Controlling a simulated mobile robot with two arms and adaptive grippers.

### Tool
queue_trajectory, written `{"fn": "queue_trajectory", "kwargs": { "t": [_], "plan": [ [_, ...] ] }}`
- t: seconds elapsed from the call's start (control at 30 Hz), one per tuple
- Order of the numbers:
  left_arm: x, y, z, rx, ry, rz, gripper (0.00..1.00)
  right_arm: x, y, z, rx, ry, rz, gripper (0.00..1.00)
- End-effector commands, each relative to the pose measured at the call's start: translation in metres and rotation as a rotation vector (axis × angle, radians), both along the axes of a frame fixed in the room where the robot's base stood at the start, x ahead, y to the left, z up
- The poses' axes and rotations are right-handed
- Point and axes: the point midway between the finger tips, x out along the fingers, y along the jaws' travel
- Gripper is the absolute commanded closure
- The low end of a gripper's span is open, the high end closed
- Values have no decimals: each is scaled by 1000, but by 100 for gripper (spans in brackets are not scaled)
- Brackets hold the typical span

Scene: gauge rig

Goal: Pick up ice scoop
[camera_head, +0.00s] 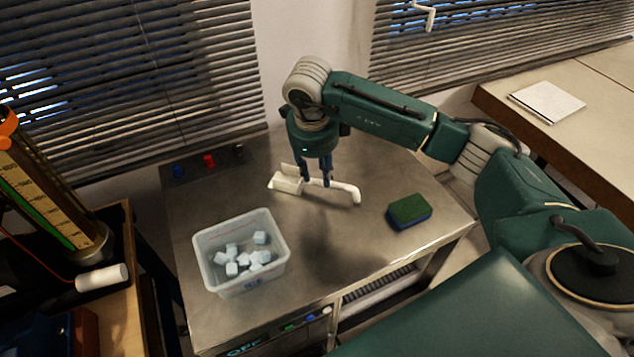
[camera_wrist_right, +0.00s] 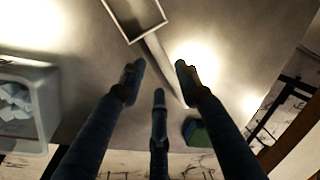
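The white ice scoop (camera_head: 345,190) lies on the metal cabinet top, its boxy head at the left and its bent handle reaching right. My right gripper (camera_head: 316,183) points down over the scoop, fingers close to the handle just right of the head. In the right wrist view, the fingers (camera_wrist_right: 160,73) are spread apart, and the scoop's handle (camera_wrist_right: 163,68) runs between them. No grip on it shows, and I cannot tell whether any finger touches it. My left gripper is not in view.
A clear bin (camera_head: 204,262) with several pale ice cubes stands at the front left of the top. A green and blue sponge (camera_head: 409,211) lies right of the scoop. Small blue, red and dark knobs sit at the back left. A brown-edged table holds a white pad (camera_head: 546,102).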

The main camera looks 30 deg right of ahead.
Motion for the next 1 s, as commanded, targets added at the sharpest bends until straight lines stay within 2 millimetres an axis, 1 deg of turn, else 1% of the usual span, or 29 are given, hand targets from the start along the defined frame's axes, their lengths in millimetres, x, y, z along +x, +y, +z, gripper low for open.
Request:
{"fn": "queue_trajectory", "kwargs": {
  "t": [0.07, 0.2, 0.33, 0.43, 0.63, 0.67, 0.8, 0.83, 1.0],
  "plan": [
    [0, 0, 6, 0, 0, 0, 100, 1, 0, -6, 0, 4, 0, 67],
    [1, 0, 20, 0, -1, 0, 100, 7, -1, -25, 1, 8, -1, 67],
    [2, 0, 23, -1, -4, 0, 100, 11, -3, -43, 1, 4, 2, 67],
    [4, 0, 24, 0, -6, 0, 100, 12, -4, -50, 1, 2, 1, 67],
    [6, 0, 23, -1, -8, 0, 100, 12, -4, -51, 1, 0, 2, 67],
    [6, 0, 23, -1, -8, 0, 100, 12, -4, -51, 1, 0, 2, 69],
    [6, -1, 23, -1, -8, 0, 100, 12, -4, -51, 1, 0, 2, 97],
    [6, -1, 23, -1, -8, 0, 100, 12, -4, -51, 1, 0, 2, 100],
    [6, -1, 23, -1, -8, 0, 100, 12, -4, -51, 1, 0, 1, 100]
  ]
}}
